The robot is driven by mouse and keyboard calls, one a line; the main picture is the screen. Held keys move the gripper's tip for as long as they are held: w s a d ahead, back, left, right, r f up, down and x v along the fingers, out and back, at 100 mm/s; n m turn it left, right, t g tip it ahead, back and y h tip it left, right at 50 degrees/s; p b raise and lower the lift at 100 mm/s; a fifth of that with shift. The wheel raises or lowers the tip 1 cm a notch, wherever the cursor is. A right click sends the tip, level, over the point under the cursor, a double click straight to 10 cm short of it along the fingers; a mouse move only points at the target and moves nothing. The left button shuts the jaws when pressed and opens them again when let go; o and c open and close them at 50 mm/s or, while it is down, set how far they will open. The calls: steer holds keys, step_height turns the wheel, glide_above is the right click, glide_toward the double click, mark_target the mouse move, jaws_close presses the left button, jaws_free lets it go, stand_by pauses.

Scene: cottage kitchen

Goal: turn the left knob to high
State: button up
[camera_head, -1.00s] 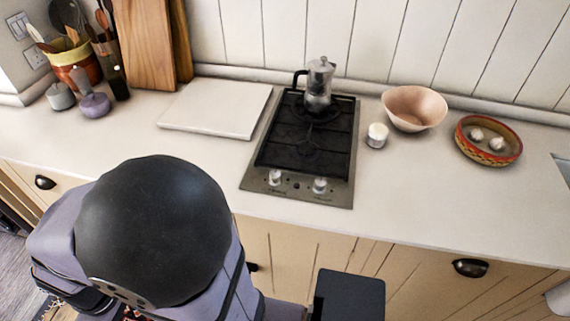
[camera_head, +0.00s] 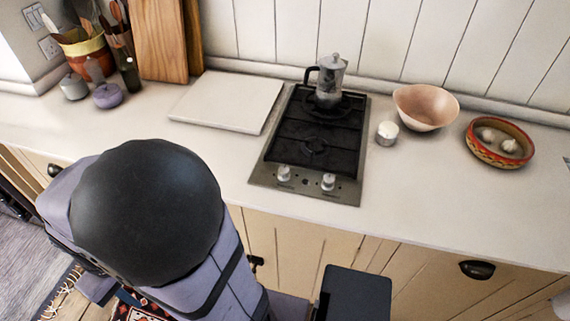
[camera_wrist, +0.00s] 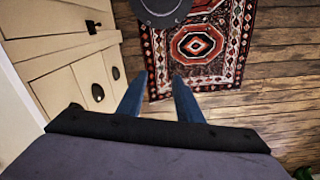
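The left knob (camera_head: 284,173) is a small pale knob at the front left of the two-burner gas hob (camera_head: 258,176). The right knob (camera_head: 328,181) sits beside it. The knob's setting is too small to read. My gripper shows in the wrist view (camera_wrist: 160,82), with two blue fingers apart and nothing between them. It points down over the floor in front of the cabinets, away from the hob. In the head view its fingers are not visible, and my arm fills the lower left.
A moka pot (camera_head: 326,82) stands on the rear burner. A white board (camera_head: 226,102) lies left of the hob. A small white jar (camera_head: 387,133), a pink bowl (camera_head: 426,108) and a patterned bowl with garlic (camera_head: 500,142) stand right. Below are cabinet fronts (camera_wrist: 75,85) and a rug (camera_wrist: 215,45).

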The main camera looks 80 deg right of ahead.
steer(key=w+d+r+m+p, duration=0.1)
steer(key=w+d+r+m, duration=0.15)
steer(key=d+m, duration=0.65)
step_height(320, 180, up, 7)
steer(key=m+p, duration=0.3)
steer(key=m, duration=1.4)
glide_above(285, 169)
steer(key=shift+d+f, duration=0.1)
steer(key=shift+f, duration=0.05)
steer(key=shift+f+p, duration=0.8)
steer(key=shift+f, duration=2.9)
steer(key=c, duration=0.8)
